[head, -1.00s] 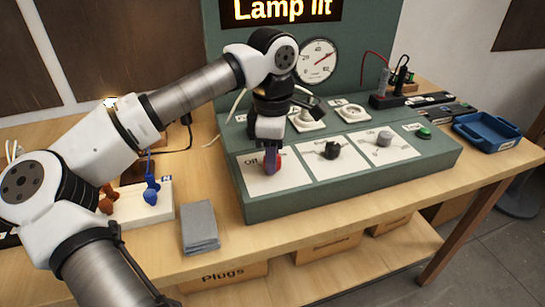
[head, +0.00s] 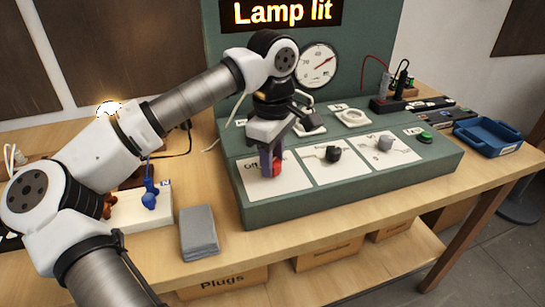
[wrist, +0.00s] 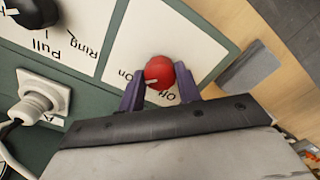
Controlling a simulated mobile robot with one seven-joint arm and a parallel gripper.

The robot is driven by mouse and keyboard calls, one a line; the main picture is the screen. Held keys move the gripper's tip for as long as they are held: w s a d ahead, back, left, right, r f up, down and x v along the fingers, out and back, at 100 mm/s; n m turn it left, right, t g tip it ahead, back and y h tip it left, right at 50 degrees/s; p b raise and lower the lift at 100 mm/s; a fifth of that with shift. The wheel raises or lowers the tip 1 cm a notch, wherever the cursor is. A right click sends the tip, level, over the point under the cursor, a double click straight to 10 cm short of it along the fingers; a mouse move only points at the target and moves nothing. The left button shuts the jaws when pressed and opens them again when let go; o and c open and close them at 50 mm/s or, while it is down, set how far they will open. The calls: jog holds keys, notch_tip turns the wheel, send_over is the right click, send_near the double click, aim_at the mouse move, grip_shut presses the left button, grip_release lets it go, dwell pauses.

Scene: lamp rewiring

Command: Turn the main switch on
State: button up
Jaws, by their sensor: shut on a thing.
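The main switch is a red knob (head: 278,168) on a white card marked Off and On, at the left of the green panel. In the wrist view the knob (wrist: 159,70) sits between my two purple fingers, with its pale pointer mark near the Off and On lettering. I cannot tell exactly which word the mark points to. My gripper (head: 268,164) reaches down from above and is shut on the red knob; in the head view its fingers partly hide the knob.
A black knob (head: 333,153), a grey knob (head: 385,143) and a green button (head: 425,137) lie to the right on the green panel (head: 350,197). A sign (head: 282,12) reads "Lamp lit". A grey block (head: 199,230) and a blue tray (head: 488,136) flank the panel.

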jog(key=o, duration=1)
jog(key=shift+c, duration=0.2)
jog(key=shift+r, duration=0.15)
notch_tip(320, 180, up, 14)
jog(key=shift+f, duration=0.2)
